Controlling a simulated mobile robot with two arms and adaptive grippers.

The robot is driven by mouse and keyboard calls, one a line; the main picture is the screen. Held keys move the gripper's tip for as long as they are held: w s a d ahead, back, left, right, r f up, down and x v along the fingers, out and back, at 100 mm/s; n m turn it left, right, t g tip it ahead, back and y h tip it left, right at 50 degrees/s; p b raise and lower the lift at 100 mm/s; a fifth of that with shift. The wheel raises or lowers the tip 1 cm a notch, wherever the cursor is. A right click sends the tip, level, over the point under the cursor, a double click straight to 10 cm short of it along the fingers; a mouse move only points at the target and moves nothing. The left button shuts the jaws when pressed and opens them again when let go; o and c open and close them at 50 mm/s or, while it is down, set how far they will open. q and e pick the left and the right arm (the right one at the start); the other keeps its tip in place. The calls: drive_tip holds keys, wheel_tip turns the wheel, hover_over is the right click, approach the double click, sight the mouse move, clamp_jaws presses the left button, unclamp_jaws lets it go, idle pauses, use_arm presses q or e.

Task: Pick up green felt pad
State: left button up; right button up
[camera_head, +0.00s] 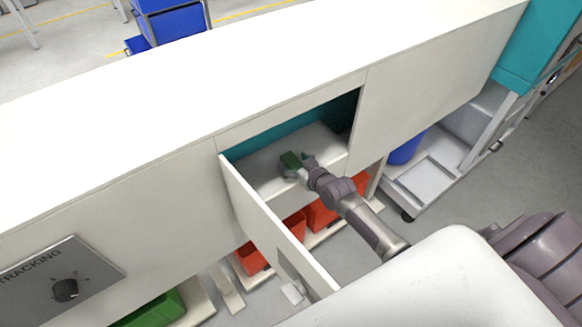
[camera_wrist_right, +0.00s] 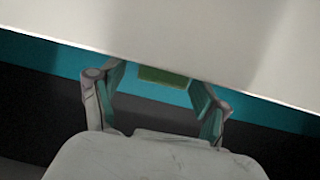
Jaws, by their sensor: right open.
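The green felt pad (camera_head: 290,159) is in the open cabinet compartment, on or just above its pale floor. In the right wrist view the pad (camera_wrist_right: 163,77) shows as a small green rectangle between the fingertips, below a pale panel. My right gripper (camera_head: 299,164) reaches into the compartment at the pad. In the wrist view its two fingers (camera_wrist_right: 158,80) are spread apart, one on each side of the pad, and I cannot tell whether they touch it. The gripper partly hides the pad in the head view. My left gripper is not in view.
The open cabinet door (camera_head: 262,222) stands to the left of my right arm. A long white countertop (camera_head: 200,85) lies above the compartment. Red bins (camera_head: 322,213) sit below it, a green bin (camera_head: 150,310) at lower left, and a blue bin (camera_head: 404,150) at right.

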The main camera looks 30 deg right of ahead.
drive_tip(key=shift+r, duration=0.1)
drive_tip(key=shift+c, duration=0.3)
drive_tip(key=c, duration=0.9)
drive_tip(key=shift+o, duration=0.2)
